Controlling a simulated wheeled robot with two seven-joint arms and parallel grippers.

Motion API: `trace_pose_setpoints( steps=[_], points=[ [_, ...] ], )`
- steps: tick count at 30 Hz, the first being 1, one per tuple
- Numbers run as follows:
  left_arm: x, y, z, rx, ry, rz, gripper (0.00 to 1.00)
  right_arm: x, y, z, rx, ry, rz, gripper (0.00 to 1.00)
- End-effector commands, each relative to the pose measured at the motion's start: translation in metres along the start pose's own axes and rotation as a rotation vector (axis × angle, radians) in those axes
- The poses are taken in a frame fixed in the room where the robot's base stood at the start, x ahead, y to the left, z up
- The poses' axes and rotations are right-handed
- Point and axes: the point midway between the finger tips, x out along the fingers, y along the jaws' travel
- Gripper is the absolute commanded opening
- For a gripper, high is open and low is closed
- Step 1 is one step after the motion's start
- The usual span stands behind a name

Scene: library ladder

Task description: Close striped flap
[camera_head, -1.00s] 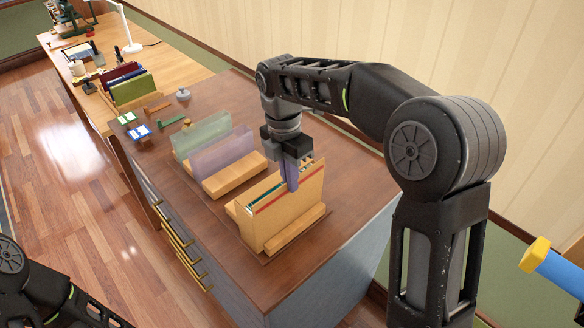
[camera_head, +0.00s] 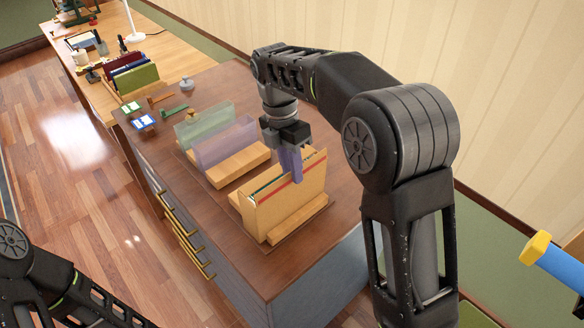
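A tan file holder (camera_head: 288,208) with a red stripe along its upper part stands on the brown cabinet top, with several thin folders upright inside. Its tan upper panel rises at the back right. My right gripper (camera_head: 291,165) points down at the holder's top edge, its purple-grey fingers close together in front of or against the panel. I cannot tell whether the fingers touch the panel or hold anything. My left arm shows at the lower left, but its gripper is out of view.
Green and purple translucent panels (camera_head: 224,142) on a wooden base stand left of the holder. Small items, including a blue-framed card (camera_head: 143,122), lie farther back on the cabinet top (camera_head: 190,190). A desk with a red and green file rack (camera_head: 130,75) stands behind. A blue cylinder with a yellow end (camera_head: 548,258) is at the right.

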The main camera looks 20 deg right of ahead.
Motion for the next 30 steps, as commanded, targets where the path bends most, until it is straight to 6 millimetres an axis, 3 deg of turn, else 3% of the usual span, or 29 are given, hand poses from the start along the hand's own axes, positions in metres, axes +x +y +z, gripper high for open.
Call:
trace_pose_setpoints(
  steps=[19, 30],
  points=[
    [0.001, 0.000, 0.000, 0.000, 0.000, 0.000, 0.00, 0.001, -0.001, 0.001, 0.000, 0.001, 0.007, 0.25],
    [0.011, -0.004, 0.000, 0.000, 0.000, 0.000, 0.00, 0.003, -0.005, 0.002, 0.003, 0.002, 0.109, 0.25]
  ],
)
